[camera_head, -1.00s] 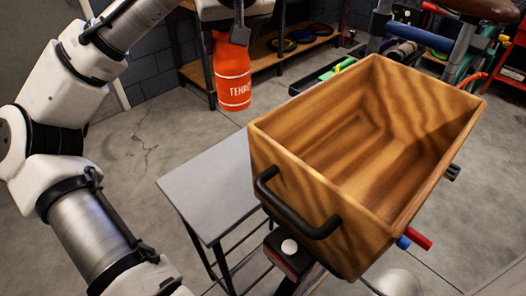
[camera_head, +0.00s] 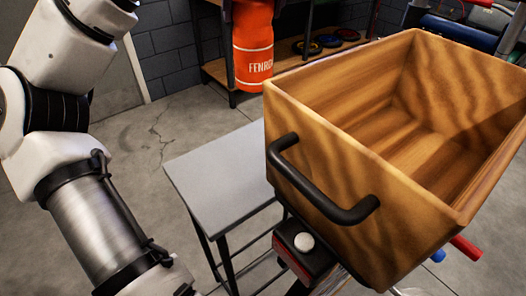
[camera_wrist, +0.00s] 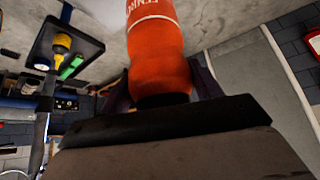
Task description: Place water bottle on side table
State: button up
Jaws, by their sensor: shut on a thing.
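The orange water bottle (camera_head: 253,48) with white lettering hangs in the air at the top of the head view, above and beyond the side table. It also shows in the wrist view (camera_wrist: 158,48), between the fingers of my gripper (camera_wrist: 162,88). My gripper is shut on the bottle; in the head view its fingers are out of frame. The side table (camera_head: 215,175) is grey with a bare flat top and dark legs, at centre left of the head view. Its right part is hidden behind the wooden box.
A large empty wooden box (camera_head: 330,165) with a black handle (camera_head: 320,185) stands right of the side table, close to its top. A shelf (camera_head: 290,58) with round plates is at the back.

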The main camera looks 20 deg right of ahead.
notch_tip(320, 180, down, 20)
dwell(0.6)
jog(key=shift+f+b, duration=0.15)
jog(key=shift+b, duration=0.25)
jog(key=o, duration=1.7)
jog(key=v, duration=0.8)
